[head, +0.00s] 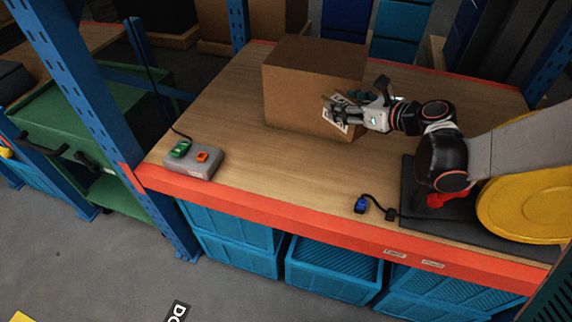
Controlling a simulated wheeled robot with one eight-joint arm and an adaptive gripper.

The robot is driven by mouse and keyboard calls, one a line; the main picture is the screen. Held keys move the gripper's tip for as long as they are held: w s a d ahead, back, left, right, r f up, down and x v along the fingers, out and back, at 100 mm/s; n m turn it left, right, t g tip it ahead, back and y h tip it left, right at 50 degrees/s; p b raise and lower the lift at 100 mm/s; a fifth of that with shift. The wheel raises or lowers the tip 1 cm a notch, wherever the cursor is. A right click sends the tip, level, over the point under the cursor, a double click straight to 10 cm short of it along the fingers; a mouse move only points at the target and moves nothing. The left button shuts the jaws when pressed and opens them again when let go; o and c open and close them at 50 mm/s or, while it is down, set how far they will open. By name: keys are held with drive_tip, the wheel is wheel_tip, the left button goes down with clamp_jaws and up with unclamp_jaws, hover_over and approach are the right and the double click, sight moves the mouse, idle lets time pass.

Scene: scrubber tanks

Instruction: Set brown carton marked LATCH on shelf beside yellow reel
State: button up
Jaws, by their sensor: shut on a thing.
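A large brown carton (298,92) is at the back middle of the wooden shelf (235,150). A white label with dark marks shows on its front face near the right, partly covered by my fingers, and I cannot read it. My gripper (345,108) is at the carton's right front side and is shut on it. The exact grip is hard to see. I cannot tell whether the carton's bottom touches the shelf. The yellow reel (530,205) lies at the right front of the shelf on a dark mat, partly hidden by my arm.
A blue plug (361,204) on a black cable lies near the front edge. Blue uprights (95,110) flank the shelf. The board is clear between the control box and the plug.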

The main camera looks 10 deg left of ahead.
drive_tip(key=s+a+n+g+y+b, duration=0.1)
drive_tip(key=s+a+n+g+y, duration=0.2)
drive_tip(key=a, duration=0.5)
drive_tip(key=s+a+n+g+b, duration=0.15)
drive_tip(key=a+n+g, duration=0.25)
drive_tip(key=a, duration=0.5)
drive_tip(key=shift+s+d+f+b, duration=0.15)
drive_tip(key=shift+f+b, duration=1.5)
drive_tip(key=shift+f, duration=3.4)
drive_tip(key=shift+s+a+f+b, duration=0.15)
drive_tip(key=shift+f+b, duration=1.5)
drive_tip(key=shift+f, duration=3.35)
drive_tip(key=shift+d+r, duration=0.1)
drive_tip(key=shift+d, duration=0.05)
drive_tip(key=o, duration=1.2)
drive_tip(key=shift+o, duration=0.2)
